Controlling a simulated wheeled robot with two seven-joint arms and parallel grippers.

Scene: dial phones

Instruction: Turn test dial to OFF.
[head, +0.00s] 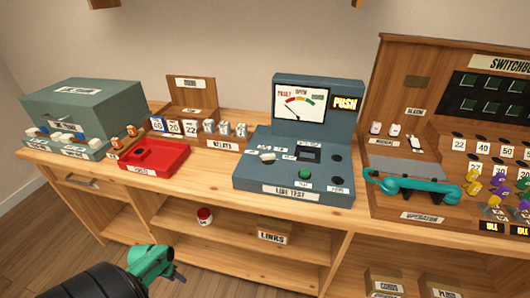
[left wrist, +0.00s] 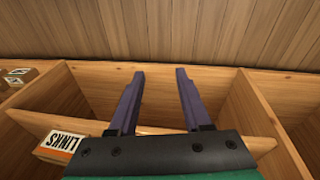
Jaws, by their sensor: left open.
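The blue-grey line test unit (head: 292,180) stands on the bench in the middle of the head view. Its white dial knob (head: 267,157) is on the left of the sloped panel, with small labels around it too small to read surely. A meter (head: 300,103) above has its needle toward the left. My left gripper (head: 178,273) is low in front of the bench, apart from the unit and below the bench top. In the left wrist view my left gripper (left wrist: 158,75) is open and empty, facing the shelf compartments. My right gripper is not in view.
A red tray (head: 153,156) lies left of the unit, and a switchboard with a teal handset (head: 412,187) stands right. A LINKS box (head: 273,232) and a red-and-white jar (head: 204,216) are on the shelf below.

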